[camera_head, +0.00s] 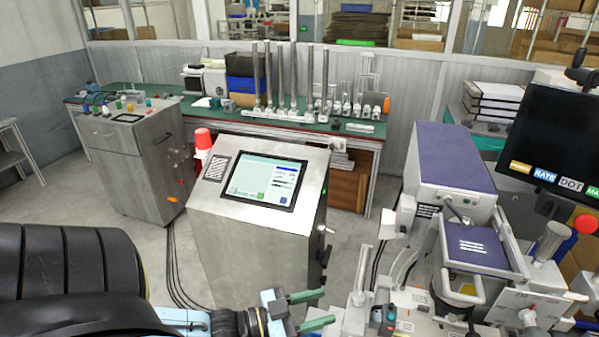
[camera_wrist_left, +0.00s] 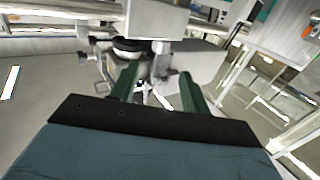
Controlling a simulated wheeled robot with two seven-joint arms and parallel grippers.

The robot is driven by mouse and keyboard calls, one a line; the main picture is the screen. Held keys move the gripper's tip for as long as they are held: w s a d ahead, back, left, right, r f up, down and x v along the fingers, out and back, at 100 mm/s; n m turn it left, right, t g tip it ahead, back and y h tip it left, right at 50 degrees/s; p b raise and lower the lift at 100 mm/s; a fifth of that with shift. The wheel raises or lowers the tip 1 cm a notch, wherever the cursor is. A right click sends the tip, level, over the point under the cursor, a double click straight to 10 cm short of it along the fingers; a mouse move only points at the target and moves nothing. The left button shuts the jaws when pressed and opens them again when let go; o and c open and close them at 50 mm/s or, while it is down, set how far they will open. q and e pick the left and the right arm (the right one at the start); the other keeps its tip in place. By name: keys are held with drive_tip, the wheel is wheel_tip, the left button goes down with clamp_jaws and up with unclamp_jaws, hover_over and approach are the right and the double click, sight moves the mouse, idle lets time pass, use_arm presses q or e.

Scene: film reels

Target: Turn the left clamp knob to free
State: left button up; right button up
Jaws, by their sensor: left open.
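My left gripper (camera_head: 328,307) reaches in from the bottom left with its two green fingers spread and nothing seen between them. It points right, toward a cluster of small metal fittings (camera_head: 405,312) on the machine, and is apart from them in the head view. In the left wrist view the open fingers (camera_wrist_left: 158,88) point at metal machine parts. A dark round knob-like part (camera_wrist_left: 128,44) shows beyond the left finger. I cannot tell whether this is the left clamp knob, nor how that knob is set. My right gripper is not in view.
A steel console with a touchscreen (camera_head: 265,182) stands just beyond my left gripper. A purple-topped machine (camera_head: 455,160) and a dark monitor (camera_head: 556,125) are at the right. A long bench (camera_head: 228,123) stands behind. Cables lie on the floor left of the console.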

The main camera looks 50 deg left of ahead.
use_arm(q)
drive_tip(key=shift+v, duration=1.75)
drive_tip(key=s+a+f+n+g+y+b, duration=0.1)
drive_tip(key=s+a+f+g+y+b, duration=0.1)
drive_tip(key=f, duration=0.9)
drive_tip(key=s+a+f+g+y+b, duration=0.2)
drive_tip(key=f+b, duration=0.1)
drive_tip(key=f, duration=0.8)
drive_tip(key=s+a+f+n+g+y+b, duration=0.1)
drive_tip(key=s+f+g+y+b, duration=0.1)
drive_tip(key=f, duration=0.8)
drive_tip(key=s+d+f+g+b, duration=0.3)
drive_tip(key=s+d+f+g, duration=0.1)
drive_tip(key=s+f, duration=0.5)
drive_tip(key=s+d+f+g+y+b, duration=0.1)
drive_tip(key=s+d+f+g+b, duration=0.2)
drive_tip(key=s+f, duration=0.7)
drive_tip(key=d+f+g, duration=0.2)
drive_tip(key=d+f, duration=0.2)
drive_tip(key=shift+s+f+b, duration=0.15)
drive_tip(key=shift+s+b, duration=0.15)
drive_tip(key=shift+b, duration=0.05)
